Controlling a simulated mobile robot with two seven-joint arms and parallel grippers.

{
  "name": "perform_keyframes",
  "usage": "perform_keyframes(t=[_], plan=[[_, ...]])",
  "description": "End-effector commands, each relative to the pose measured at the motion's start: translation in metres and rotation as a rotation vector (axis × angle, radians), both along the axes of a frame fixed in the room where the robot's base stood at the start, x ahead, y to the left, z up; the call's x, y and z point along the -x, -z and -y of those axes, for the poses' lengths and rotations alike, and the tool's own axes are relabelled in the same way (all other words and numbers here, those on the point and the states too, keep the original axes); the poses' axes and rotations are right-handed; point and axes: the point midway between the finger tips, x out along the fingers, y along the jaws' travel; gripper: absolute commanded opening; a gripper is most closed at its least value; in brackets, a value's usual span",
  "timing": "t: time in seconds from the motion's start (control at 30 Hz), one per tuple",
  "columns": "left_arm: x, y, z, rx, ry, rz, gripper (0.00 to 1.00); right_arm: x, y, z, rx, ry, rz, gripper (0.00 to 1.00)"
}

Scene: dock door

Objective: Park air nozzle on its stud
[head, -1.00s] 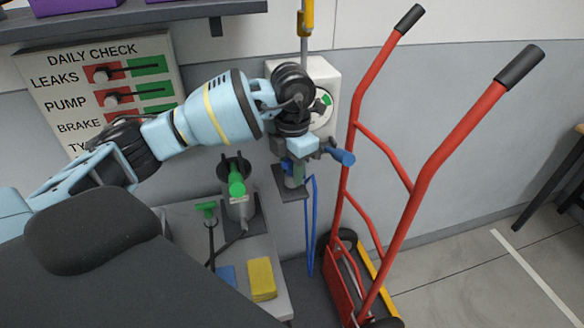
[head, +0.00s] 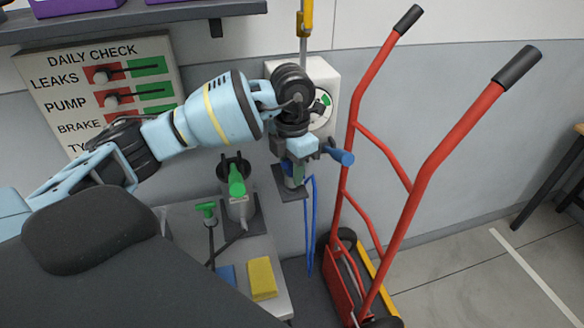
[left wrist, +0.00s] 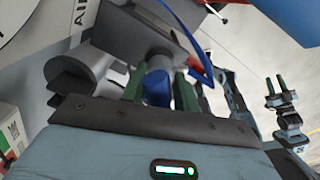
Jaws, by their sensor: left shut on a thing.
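The air nozzle is blue. My left gripper (head: 296,172) is shut on it, in front of the wall. In the head view a blue handle-like part (head: 341,155) sticks out to the right of the jaws. In the left wrist view, the nozzle's blue body (left wrist: 157,86) shows between the green fingers. A dark square plate (head: 291,196) sits just below the jaws, and in the wrist view a grey bracket (left wrist: 135,32) lies just beyond them. I cannot make out the stud or whether the nozzle touches it. My right gripper (left wrist: 275,87) shows small in the wrist view, open and empty.
A blue hose (head: 309,230) hangs below the nozzle. A red hand truck (head: 415,185) stands close on the right. A grey bench (head: 278,268) holds a yellow block (head: 262,279) and a green-handled tool (head: 237,182). A daily check board (head: 60,75) is at left.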

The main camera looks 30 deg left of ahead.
Motion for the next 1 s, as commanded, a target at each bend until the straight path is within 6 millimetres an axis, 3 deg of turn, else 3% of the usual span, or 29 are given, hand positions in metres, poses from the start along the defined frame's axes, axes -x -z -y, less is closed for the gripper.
perform_keyframes(t=[0.73,0.77,0.8,1.0], plan=[[0.0,0.013,0.0,0.0,0.0,0.0,0.0,0.005,0.006,0.004,0.01,-0.011,-0.012,0.36],[0.0,0.013,0.0,0.0,0.0,0.0,0.31,0.005,0.006,0.003,0.009,-0.01,-0.012,0.36],[0.0,0.012,0.0,0.0,0.0,0.0,0.37,0.005,0.005,0.003,0.009,-0.01,-0.012,0.36],[0.0,0.012,0.0,0.0,0.0,0.0,0.39,0.004,0.005,0.001,0.004,-0.005,-0.011,0.36]])
